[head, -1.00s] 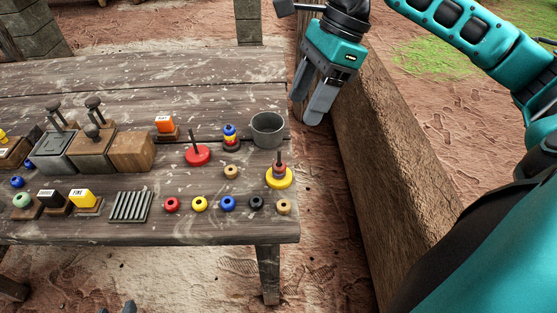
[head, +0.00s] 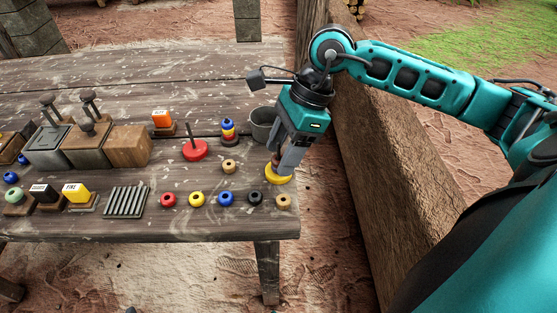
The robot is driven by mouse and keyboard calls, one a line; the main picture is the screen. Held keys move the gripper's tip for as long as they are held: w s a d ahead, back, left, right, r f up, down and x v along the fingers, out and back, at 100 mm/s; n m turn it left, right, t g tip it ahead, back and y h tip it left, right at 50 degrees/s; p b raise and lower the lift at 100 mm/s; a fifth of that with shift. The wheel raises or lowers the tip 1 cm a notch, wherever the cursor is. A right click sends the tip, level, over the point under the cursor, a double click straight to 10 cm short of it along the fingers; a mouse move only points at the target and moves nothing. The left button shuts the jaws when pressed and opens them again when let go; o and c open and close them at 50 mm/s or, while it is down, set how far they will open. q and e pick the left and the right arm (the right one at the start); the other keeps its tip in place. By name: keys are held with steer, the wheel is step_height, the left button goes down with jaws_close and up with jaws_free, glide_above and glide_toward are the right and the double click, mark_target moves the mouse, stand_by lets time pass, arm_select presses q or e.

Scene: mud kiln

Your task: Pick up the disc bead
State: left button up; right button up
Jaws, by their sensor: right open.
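My right gripper (head: 281,163) is open and points down over the yellow disc stand (head: 278,177) near the table's right edge. Its fingers are at the post of that stand and hide most of the post and the reddish-brown bead on it. I cannot tell whether they touch it. Loose round beads lie in front: red (head: 168,200), yellow (head: 196,199), blue (head: 226,199), black (head: 255,198) and tan (head: 283,201). Another tan bead (head: 229,167) lies behind them. I cannot tell for sure which one is the disc bead. My left gripper is out of view.
A grey cup (head: 262,126) stands just behind my right gripper. A red disc stand (head: 195,151) and a stack of coloured rings (head: 229,131) stand to its left. A ridged slab (head: 126,201) and several boxes are farther left.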

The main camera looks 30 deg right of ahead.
jaws_close()
stand_by(0.5)
steer(key=shift+r, duration=0.15)
